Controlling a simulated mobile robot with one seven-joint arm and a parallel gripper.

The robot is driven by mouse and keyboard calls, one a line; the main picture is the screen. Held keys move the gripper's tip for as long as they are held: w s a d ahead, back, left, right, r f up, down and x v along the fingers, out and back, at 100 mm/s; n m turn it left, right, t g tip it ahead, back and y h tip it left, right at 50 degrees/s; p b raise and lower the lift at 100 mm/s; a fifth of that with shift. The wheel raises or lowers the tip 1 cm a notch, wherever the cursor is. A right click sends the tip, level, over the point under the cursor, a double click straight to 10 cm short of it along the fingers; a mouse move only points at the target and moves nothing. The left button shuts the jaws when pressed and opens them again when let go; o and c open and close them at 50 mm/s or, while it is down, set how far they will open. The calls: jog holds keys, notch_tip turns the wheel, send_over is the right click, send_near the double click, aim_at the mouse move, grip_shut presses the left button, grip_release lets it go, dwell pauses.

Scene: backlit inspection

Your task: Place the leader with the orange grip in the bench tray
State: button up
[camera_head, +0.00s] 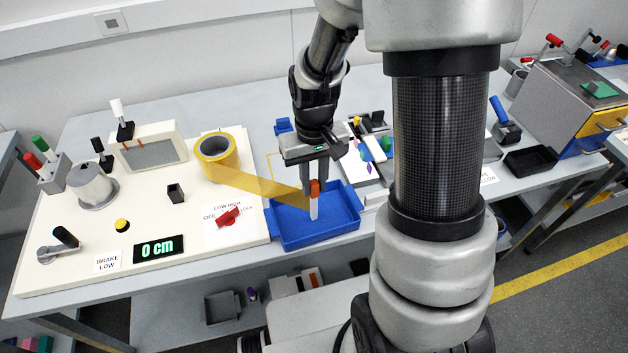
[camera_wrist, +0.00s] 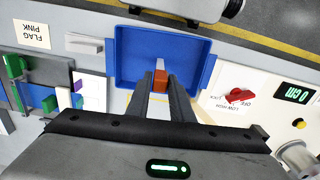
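The leader is a pale strip (camera_head: 314,209) with an orange grip (camera_head: 314,187). My gripper (camera_head: 315,182) points down over the blue tray (camera_head: 290,246) and is shut on the orange grip. The leader hangs upright from it, over the tray; whether its lower end touches the tray floor I cannot tell. In the wrist view the orange grip (camera_wrist: 160,78) sits between my fingertips (camera_wrist: 161,86), with the tray (camera_wrist: 207,68) beyond. An amber film band (camera_head: 262,185) runs from the yellow roll (camera_head: 217,152) to beside the leader; its join is unclear.
The cream panel left of the tray carries a red switch (camera_head: 228,216), a display reading 0 cm (camera_head: 155,249) and a crank (camera_head: 62,240). A black tray (camera_head: 530,160) stands to the right. Coloured pieces lie on a white board behind the tray.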

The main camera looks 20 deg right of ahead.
jog(key=shift+o, duration=1.3)
